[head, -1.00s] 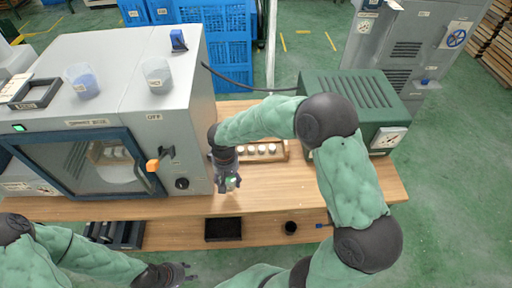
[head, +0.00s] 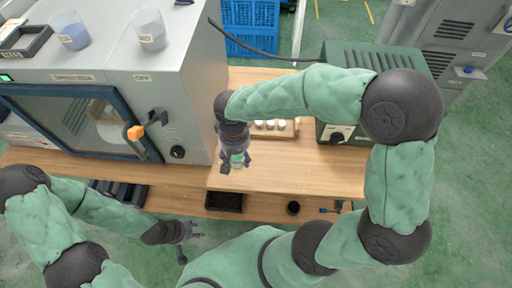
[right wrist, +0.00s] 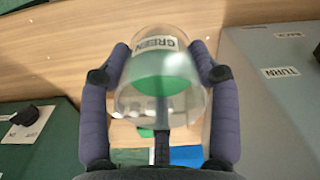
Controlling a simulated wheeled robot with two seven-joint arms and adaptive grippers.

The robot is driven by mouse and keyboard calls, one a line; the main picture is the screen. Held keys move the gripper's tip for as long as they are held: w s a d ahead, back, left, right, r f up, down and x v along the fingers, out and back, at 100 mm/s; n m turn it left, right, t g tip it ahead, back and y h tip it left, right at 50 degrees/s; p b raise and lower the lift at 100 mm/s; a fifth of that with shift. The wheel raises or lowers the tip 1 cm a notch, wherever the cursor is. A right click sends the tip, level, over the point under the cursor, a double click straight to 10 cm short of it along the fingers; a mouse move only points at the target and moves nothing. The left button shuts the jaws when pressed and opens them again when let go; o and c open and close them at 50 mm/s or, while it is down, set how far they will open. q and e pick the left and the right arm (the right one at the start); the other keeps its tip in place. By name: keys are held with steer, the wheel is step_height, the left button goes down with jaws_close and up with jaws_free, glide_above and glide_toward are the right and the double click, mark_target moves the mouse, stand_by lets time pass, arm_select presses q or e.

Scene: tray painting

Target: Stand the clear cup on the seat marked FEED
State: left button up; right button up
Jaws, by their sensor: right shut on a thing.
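A see-through cup with a whitish filling and a small label (head: 150,32) stands on top of the grey spray box (head: 100,100); its label is too small to read. A blue-filled cup (head: 70,32) stands to its left. My right gripper (head: 235,165) is shut on a transparent cup with green inside (right wrist: 162,80), labelled GREEN, and holds it over the table. Both fingers press its sides in the right wrist view. My left gripper (head: 187,238) is open and empty, low in front of the table's front edge. I cannot make out a seat marked FEED.
A wooden rack with several white-topped pieces (head: 275,128) sits behind my right gripper, partly hidden by my arm. A green machine (head: 345,65) stands at the right. The middle table is clear.

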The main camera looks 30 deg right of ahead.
steer(key=w+d+f+b, duration=0.1)
steer(key=d+f, duration=0.1)
steer(key=w+d+f, duration=0.1)
steer(key=d+f, duration=0.1)
steer(key=d, duration=0.1)
steer(key=w+d+f+b, duration=0.1)
steer(key=w+d+f, duration=0.1)
steer(key=f, duration=0.1)
steer(key=shift+d+b, duration=0.2)
steer(key=shift+b, duration=0.15)
steer(key=shift+w+d+f+b, duration=0.15)
steer(key=shift+f+b, duration=0.3)
steer(key=shift+f, duration=0.5)
steer(key=shift+d+f+b, duration=0.1)
steer(key=shift+f+b, duration=0.3)
steer(key=shift+f, duration=0.5)
steer(key=shift+f, duration=0.1)
steer(key=o, duration=0.8)
steer(key=shift+f, duration=0.15)
steer(key=o, duration=0.4)
steer(key=shift+o, duration=0.2)
